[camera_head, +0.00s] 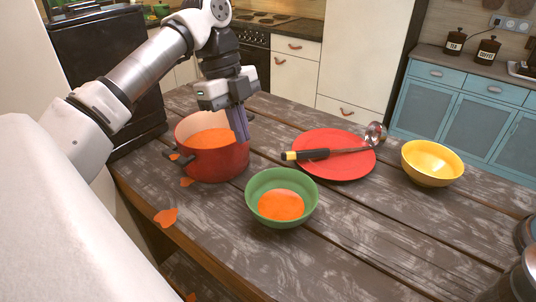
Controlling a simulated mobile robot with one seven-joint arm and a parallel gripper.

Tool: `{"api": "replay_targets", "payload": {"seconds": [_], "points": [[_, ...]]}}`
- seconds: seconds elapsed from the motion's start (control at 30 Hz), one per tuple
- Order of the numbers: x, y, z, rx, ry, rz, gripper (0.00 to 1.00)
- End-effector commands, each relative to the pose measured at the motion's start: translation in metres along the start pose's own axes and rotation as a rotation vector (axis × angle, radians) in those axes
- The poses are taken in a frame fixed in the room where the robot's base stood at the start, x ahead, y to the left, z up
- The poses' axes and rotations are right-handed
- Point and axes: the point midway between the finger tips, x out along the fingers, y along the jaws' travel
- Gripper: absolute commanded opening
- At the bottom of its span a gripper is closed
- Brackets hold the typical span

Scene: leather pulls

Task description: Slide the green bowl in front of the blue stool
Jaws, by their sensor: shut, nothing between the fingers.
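The green bowl (258,190) stands upright on the wooden table (400,240), near its front edge, with an orange patch inside it. My gripper (242,138) is shut and empty, pointing down. Its fingertips are at the right rim of the red pot in the picture, up and to the left of the bowl and apart from it. I cannot tell whether the fingers touch the pot. No blue stool shows in this view.
The red pot (222,165), with orange contents, stands close behind and left of the bowl. A red plate (335,168) with a black-handled ladle (312,154) lies behind right. A yellow bowl (432,163) is farther right. Orange splashes (166,216) mark the front left edge. Table right of the bowl is clear.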

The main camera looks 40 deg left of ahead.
Motion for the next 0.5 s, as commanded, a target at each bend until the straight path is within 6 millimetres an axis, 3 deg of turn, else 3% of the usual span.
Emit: {"api": "replay_targets", "payload": {"seconds": [0.17,0.5], "points": [[0.01,0.005,0.005,-0.023,-0.006,0.015,0.0],[0.059,0.004,0.005,-0.017,-0.005,0.012,0.0]]}}
